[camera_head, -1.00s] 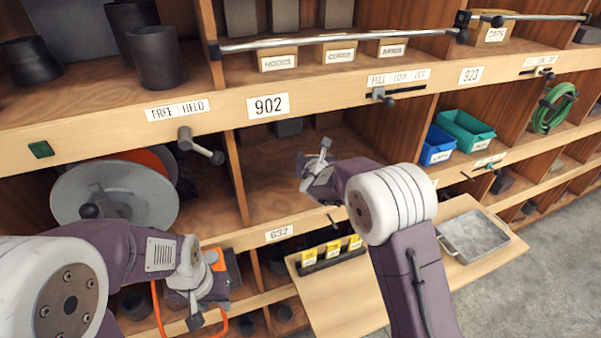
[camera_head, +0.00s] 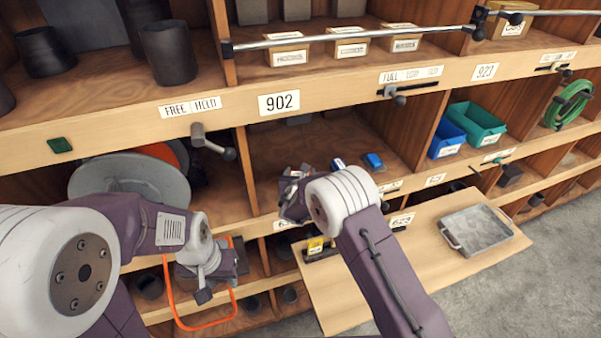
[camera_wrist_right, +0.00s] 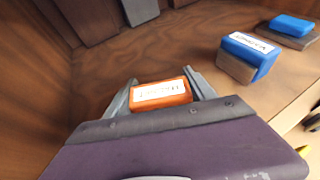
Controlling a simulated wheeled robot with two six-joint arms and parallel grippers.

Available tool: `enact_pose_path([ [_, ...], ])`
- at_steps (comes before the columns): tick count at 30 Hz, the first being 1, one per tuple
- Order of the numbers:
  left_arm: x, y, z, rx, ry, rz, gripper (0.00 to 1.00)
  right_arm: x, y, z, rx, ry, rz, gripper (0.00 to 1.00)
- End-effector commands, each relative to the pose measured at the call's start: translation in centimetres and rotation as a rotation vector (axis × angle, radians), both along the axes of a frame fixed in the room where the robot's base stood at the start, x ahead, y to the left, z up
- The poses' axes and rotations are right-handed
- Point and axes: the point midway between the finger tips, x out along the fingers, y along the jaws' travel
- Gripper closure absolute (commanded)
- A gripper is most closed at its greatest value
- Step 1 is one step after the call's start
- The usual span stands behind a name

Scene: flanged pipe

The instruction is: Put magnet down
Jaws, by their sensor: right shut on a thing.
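In the right wrist view an orange block with a white label (camera_wrist_right: 160,93), apparently the magnet, sits between the two fingers of my right gripper (camera_wrist_right: 158,88). The gripper is shut on it, inside a wooden bay. Whether the block touches the bay floor (camera_wrist_right: 125,60) is hard to tell. In the head view my right gripper (camera_head: 293,188) is at the bay under label 902, its tips partly hidden by my wrist. My left gripper (camera_head: 206,285) hangs low at the left, in front of the lower shelves. Its fingers are too unclear to judge.
A labelled blue block (camera_wrist_right: 248,55) and another blue block (camera_wrist_right: 292,25) on a dark base lie to the right in the bay. Dark blocks (camera_wrist_right: 140,10) stand at its back. A pull-out board (camera_head: 375,270) with a metal tray (camera_head: 475,230) juts out below.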

Motion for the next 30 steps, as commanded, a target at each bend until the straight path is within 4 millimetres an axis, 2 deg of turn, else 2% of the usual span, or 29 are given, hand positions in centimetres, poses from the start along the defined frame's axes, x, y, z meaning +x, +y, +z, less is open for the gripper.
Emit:
enact_pose_path([
  [4, 0.0, 0.0, -0.6, 0.0, 0.0, 0.0, 0.64, 0.0, 0.0, -0.3, 0.0, -0.002, 0.0, 1.0],
  [5, 0.0, 0.0, -0.4, 0.0, 0.0, 0.0, 0.64, 0.0, 0.0, -0.3, -0.001, 0.0, 0.0, 0.31],
  [6, 0.0, 0.0, -0.4, 0.0, 0.0, 0.0, 0.64, 0.0, 0.0, -0.2, -0.001, 0.001, 0.0, 0.2],
  [7, 0.0, 0.0, -0.4, 0.0, 0.0, 0.0, 0.64, 0.0, 0.0, -0.2, -0.001, 0.001, 0.0, 0.15],
  [19, 0.0, 0.0, 0.0, 0.0, 0.0, 0.0, 0.64, -0.3, 0.1, 0.2, -0.001, 0.0, 0.001, 0.15],
  [23, 0.0, 0.0, -0.9, 0.0, 0.0, 0.0, 0.64, -2.5, 0.3, 0.9, -0.001, 0.0, 0.004, 0.15],
  [30, 0.0, 0.0, -2.1, 0.0, 0.0, 0.0, 0.64, -7.6, 0.7, 3.1, 0.001, -0.002, 0.004, 0.15],
])
